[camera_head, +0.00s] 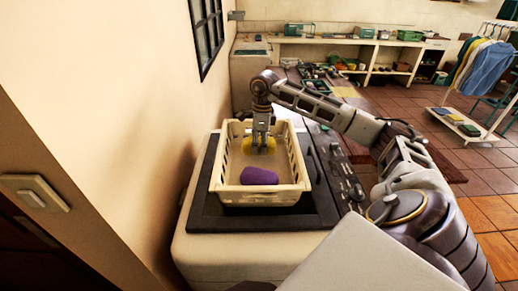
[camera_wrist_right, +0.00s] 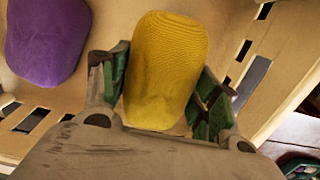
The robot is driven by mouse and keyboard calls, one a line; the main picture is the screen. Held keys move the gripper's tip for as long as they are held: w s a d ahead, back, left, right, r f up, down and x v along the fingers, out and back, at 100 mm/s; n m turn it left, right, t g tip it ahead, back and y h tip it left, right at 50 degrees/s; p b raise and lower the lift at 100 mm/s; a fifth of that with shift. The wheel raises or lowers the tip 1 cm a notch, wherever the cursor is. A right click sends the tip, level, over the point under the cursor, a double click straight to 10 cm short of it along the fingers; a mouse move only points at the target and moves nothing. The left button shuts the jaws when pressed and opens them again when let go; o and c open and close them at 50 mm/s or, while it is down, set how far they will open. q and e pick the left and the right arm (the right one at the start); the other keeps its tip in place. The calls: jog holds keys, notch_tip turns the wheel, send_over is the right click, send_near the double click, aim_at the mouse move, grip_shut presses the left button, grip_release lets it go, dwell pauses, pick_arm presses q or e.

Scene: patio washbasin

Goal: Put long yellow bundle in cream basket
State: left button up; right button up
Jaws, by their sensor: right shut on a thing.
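The cream basket (camera_head: 228,183) stands on a dark top against the wall in the head view; its slotted wall (camera_wrist_right: 279,60) shows in the right wrist view. My right gripper (camera_head: 263,142) reaches down into the far part of the basket. It is shut on the long yellow bundle (camera_wrist_right: 165,65), whose sides touch the green finger pads (camera_wrist_right: 162,95). The yellow bundle (camera_head: 270,146) shows only partly in the head view. I cannot tell whether it touches the basket floor. My left gripper is not in view.
A purple bundle (camera_head: 259,176) lies in the near part of the basket; it also shows in the right wrist view (camera_wrist_right: 45,38). The basket floor between the bundles is clear. The wall (camera_head: 150,100) is close on the left.

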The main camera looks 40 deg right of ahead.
jog(key=shift+f, duration=1.4)
jog(key=o, duration=1.2)
jog(key=shift+o, duration=0.2)
jog(key=shift+s+d+r, duration=0.1)
jog(key=shift+d+r, duration=0.05)
jog(key=shift+r, duration=1.85)
jog(key=shift+s+d+r, duration=0.1)
jog(key=shift+r, duration=1.9)
jog(key=shift+s+d+r, duration=0.1)
jog(key=shift+d+r, duration=0.05)
jog(key=shift+r, duration=1.85)
